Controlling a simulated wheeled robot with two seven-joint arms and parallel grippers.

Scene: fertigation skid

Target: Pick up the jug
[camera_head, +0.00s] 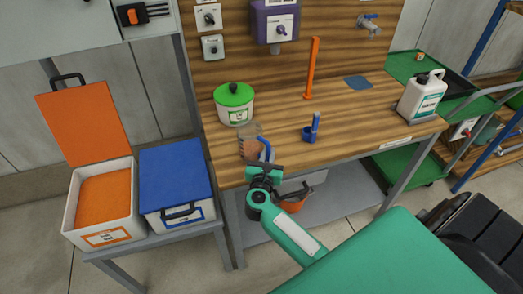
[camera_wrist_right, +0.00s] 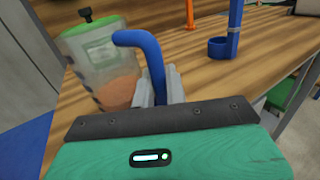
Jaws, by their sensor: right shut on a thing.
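The jug (camera_head: 249,143) is a clear vessel with a blue handle, near the front left edge of the wooden bench. An orange-brown content seems to show through its wall. In the right wrist view the jug (camera_wrist_right: 112,75) stands left of the fingers, roughly upright, with its blue handle (camera_wrist_right: 138,38) curving over to the jaws. My right gripper (camera_head: 264,165) is shut on this handle; its grey fingers also show in the wrist view (camera_wrist_right: 166,86). I cannot tell whether the jug touches the bench. My left gripper is not in view.
A green-lidded pot (camera_head: 236,110) stands just behind the jug. A blue holder (camera_head: 309,133) and an orange upright (camera_head: 312,70) are to the right. A white canister (camera_head: 422,96) is at the bench's right end. An open orange-lidded bin (camera_head: 101,215) and a blue-lidded bin (camera_head: 175,175) stand left.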

